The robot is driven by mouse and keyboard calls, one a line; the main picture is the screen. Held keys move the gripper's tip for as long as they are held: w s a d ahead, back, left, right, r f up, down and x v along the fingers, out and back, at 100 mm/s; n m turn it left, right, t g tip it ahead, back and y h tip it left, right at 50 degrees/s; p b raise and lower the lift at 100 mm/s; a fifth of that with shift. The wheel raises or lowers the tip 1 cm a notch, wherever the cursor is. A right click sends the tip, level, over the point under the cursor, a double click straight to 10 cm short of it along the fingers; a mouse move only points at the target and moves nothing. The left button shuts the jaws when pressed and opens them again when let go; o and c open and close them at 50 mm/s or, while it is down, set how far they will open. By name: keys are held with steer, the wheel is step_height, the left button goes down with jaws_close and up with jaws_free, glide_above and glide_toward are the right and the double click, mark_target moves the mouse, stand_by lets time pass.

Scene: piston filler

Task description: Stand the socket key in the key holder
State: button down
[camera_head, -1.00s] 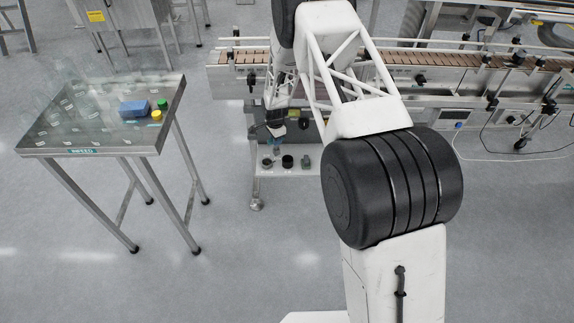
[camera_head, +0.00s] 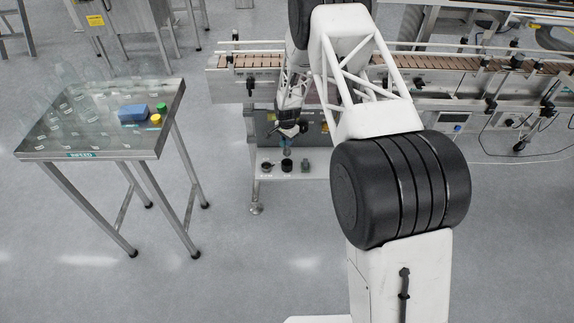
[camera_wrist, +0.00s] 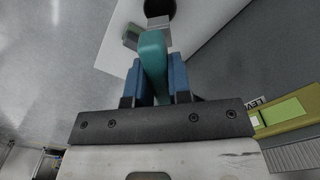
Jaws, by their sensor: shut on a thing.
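My gripper (camera_wrist: 156,82) is shut on the teal handle of the socket key (camera_wrist: 153,52), between its blue fingers. The key's metal end points away from the gripper, toward a round black holder (camera_wrist: 160,6) at the top of the wrist view. The metal end overlaps the holder's edge in that view; I cannot tell whether they touch. In the head view my gripper (camera_head: 289,131) hangs over the small light shelf, with the teal key (camera_head: 287,150) below it. A black cup (camera_head: 287,165), which looks like the key holder, stands just under the key.
Another black cup (camera_head: 266,167) stands to the left on the shelf (camera_head: 318,160), and a small grey block (camera_head: 305,165) to the right. The conveyor (camera_head: 440,62) runs behind. A steel table (camera_head: 95,140) with clear bottles and a blue item (camera_head: 133,112) stands at left.

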mark_target(287, 155)
steer(key=shift+f, duration=3.05)
steer(key=shift+f, duration=0.1)
steer(key=shift+f, duration=1.75)
steer(key=shift+f, duration=0.15)
steer(key=c, duration=1.1)
jaws_free()
steer(key=shift+o, duration=0.2)
steer(key=shift+r, duration=6.15)
